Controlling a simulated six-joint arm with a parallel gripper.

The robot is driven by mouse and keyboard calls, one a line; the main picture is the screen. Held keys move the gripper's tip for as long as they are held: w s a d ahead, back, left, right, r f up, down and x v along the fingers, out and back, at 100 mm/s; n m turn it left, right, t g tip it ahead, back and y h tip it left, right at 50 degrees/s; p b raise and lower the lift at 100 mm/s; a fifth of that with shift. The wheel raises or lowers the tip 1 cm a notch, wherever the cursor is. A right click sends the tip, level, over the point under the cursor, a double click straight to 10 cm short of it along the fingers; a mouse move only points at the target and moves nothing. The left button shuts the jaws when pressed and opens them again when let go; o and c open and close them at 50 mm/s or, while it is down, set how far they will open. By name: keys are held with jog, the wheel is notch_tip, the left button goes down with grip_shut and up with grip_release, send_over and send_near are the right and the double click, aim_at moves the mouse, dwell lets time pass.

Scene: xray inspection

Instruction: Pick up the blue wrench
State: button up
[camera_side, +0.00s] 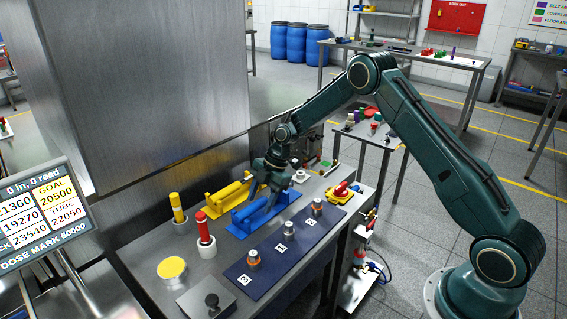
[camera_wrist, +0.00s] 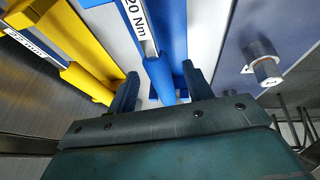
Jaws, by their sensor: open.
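The blue wrench (camera_wrist: 160,78) runs up the middle of the wrist view, beside a white label reading "20 Nm". Its near end lies between the two fingers of my gripper (camera_wrist: 162,90), with a gap visible on both sides. My gripper is open. In the side view, my gripper (camera_side: 266,185) points down over the blue wrench and its blue holder (camera_side: 262,213), hiding part of them. I cannot tell exactly how high the fingertips are above the wrench.
A yellow wrench (camera_side: 228,194) lies parallel to the left, also in the wrist view (camera_wrist: 88,80). A dark blue mat (camera_side: 265,268) with numbered spots and several metal-and-orange pieces is to the right. A red-topped cylinder (camera_side: 204,228) and a yellow-topped one (camera_side: 177,208) stand left.

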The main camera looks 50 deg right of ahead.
aim_at(261, 200)
jog(key=shift+c, duration=0.4)
grip_shut()
jog(key=shift+r, duration=0.2)
notch_tip(261, 200, up, 20)
dwell(0.6)
jog(key=shift+f, duration=0.15)
jog(key=c, duration=0.7)
grip_release()
grip_shut()
